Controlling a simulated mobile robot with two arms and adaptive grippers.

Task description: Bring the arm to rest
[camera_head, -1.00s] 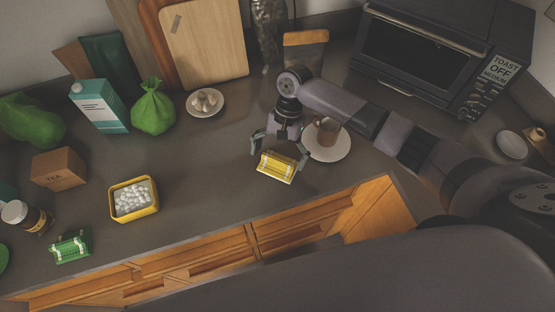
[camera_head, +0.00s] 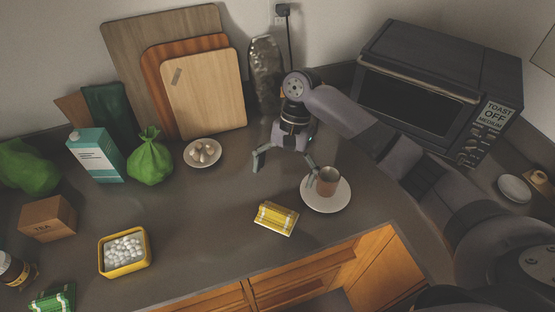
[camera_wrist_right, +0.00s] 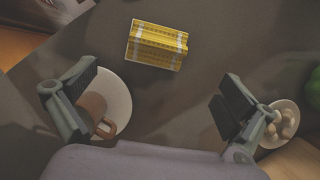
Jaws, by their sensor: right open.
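My right gripper (camera_head: 285,163) is open and empty above the counter, its fingers spread apart. A yellow packet with pale bands (camera_head: 276,218) lies on the counter in front of it, apart from the fingers. In the right wrist view the gripper (camera_wrist_right: 150,100) shows both fingers wide apart, and the yellow packet (camera_wrist_right: 156,45) lies beyond them. A brown mug (camera_head: 327,181) stands on a white saucer (camera_head: 340,200) close by the right-hand finger in the head view. I cannot tell whether the finger touches the mug. My left gripper does not show.
A toaster oven (camera_head: 430,95) stands at the back right. Cutting boards (camera_head: 212,100) lean on the wall. A plate of garlic-like bulbs (camera_head: 190,158), a green bag (camera_head: 150,165), a teal carton (camera_head: 95,158) and a yellow tin of white pieces (camera_head: 112,270) stand left.

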